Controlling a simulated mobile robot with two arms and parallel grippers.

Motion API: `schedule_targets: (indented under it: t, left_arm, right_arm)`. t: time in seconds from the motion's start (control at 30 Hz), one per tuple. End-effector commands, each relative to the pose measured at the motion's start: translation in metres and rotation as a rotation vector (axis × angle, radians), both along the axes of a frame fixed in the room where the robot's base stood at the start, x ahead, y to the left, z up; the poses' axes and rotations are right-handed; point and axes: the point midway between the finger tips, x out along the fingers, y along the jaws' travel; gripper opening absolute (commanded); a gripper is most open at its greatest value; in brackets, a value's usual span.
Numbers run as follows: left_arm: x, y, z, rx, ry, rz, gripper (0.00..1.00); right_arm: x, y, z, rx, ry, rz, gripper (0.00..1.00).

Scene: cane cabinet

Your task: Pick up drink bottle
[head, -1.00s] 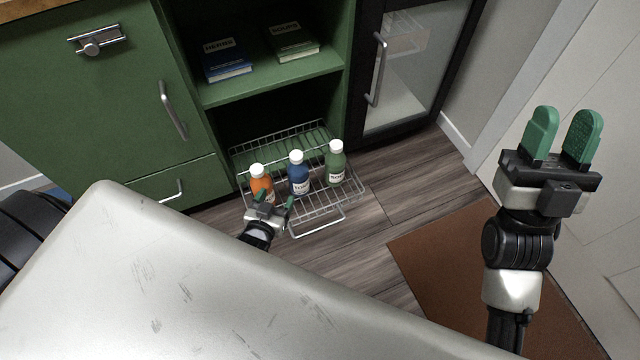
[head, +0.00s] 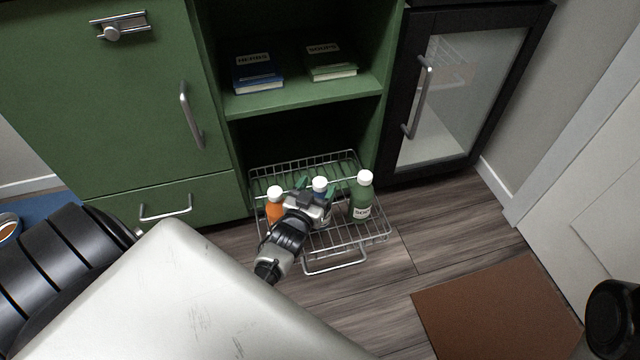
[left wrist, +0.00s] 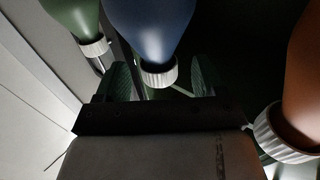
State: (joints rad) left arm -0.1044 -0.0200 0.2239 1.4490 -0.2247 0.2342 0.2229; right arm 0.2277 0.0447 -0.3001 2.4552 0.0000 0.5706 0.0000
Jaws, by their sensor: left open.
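Three white-capped drink bottles stand in a wire pull-out basket (head: 345,236): an orange one (head: 275,208) at left, a blue one (head: 320,186) in the middle and a green one (head: 361,196) at right. My left gripper (head: 316,186) is open at the blue bottle, its fingers on either side of the cap area. In the left wrist view the blue bottle (left wrist: 152,28) shows upside down between the open fingers (left wrist: 160,80), with the green bottle (left wrist: 75,18) at left and the orange bottle (left wrist: 303,95) at right. The gripper hides much of the blue bottle in the head view.
The basket extends from a green cabinet (head: 110,110). A shelf above it holds a blue book (head: 257,72) and a green book (head: 331,62). A black-framed glass door (head: 455,95) stands at right. A brown mat (head: 490,300) lies on the wooden floor.

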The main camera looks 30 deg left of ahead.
Motion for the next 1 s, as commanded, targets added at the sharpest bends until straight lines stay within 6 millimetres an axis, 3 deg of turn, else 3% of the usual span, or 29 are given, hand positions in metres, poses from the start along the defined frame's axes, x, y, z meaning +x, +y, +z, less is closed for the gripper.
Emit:
schedule_targets:
  t: [0.27, 0.57, 1.0]
  left_arm:
    - [0.033, 0.005, -0.004, 0.002, -0.002, -0.001, 0.70]
    - [0.036, 0.005, -0.002, 0.001, 0.001, -0.001, 0.68]
    - [0.036, 0.005, -0.002, 0.000, 0.001, 0.000, 0.01]
  right_arm:
    - [-0.011, 0.001, 0.007, -0.005, -0.074, -0.004, 0.37]
    - [-0.012, 0.002, 0.010, -0.006, -0.080, -0.004, 0.37]
    - [-0.012, 0.002, 0.010, -0.007, -0.080, -0.005, 0.37]
